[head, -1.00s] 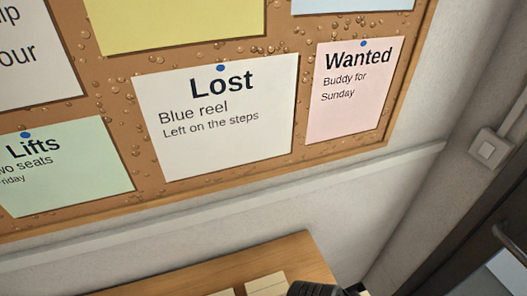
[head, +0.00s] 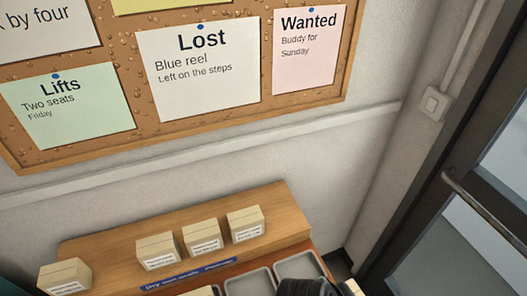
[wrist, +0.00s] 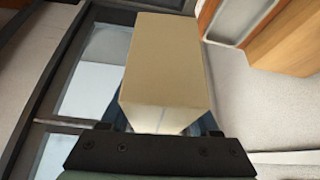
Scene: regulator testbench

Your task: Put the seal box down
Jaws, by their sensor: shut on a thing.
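A plain cream box (wrist: 162,65) fills the middle of the wrist view. My gripper (wrist: 158,122) is shut on it, with a dark finger on either side of its near end. I see no writing on the faces that show, so I cannot read which box it is. In the head view, a dark part of my arm shows at the bottom edge, with a small cream patch beside it that may be the held box.
A wooden shelf (head: 283,208) bears several cream boxes with white labels, one of them near its right end (head: 246,224). Grey trays (head: 298,265) lie in front. A cork board (head: 262,105) hangs above; a glazed door (head: 465,225) stands right.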

